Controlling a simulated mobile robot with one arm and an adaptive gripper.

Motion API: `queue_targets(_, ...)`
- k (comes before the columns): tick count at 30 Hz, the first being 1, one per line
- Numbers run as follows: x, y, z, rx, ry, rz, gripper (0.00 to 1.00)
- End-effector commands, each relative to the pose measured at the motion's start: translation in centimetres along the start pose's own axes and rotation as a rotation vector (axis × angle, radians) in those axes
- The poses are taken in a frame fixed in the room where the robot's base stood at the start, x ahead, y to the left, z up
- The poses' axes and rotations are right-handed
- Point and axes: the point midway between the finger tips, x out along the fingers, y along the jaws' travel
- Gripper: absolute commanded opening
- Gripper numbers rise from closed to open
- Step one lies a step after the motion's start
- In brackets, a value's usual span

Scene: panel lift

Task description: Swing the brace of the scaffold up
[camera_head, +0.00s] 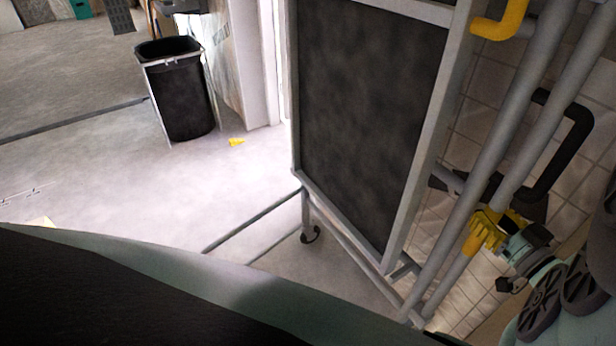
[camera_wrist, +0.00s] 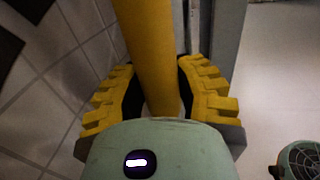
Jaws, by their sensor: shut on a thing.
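The scaffold (camera_head: 425,140) is a grey metal frame around a dark panel, standing on a caster at its lower left. Long grey tubes slant along its right side in the head view; I cannot tell for certain which is the brace. My gripper (camera_head: 487,232) is at these tubes, low on the right. In the wrist view my gripper (camera_wrist: 158,75) is shut around a yellow tube section (camera_wrist: 146,45), apparently the brace's grip, with a yellow toothed finger on each side. The tube's lower end is hidden behind the gripper body. A grey post (camera_wrist: 228,35) stands right beside it.
A yellow hook-shaped bracket (camera_head: 502,22) sits at the scaffold's upper right. A black handle (camera_head: 572,150) is right of the tubes, before a tiled wall (camera_head: 480,95).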

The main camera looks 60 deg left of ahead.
Motion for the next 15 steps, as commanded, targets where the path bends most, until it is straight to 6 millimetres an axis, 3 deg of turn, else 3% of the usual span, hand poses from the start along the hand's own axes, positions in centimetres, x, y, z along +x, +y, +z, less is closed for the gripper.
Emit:
queue_targets(11, -0.16, 0.74, 0.3, 0.006, -0.014, 0.022, 0.0)
queue_targets(12, -0.17, 0.75, 0.3, 0.006, -0.014, 0.023, 0.32)
queue_targets(15, -0.16, 0.7, 0.25, 0.005, -0.011, 0.021, 0.42)
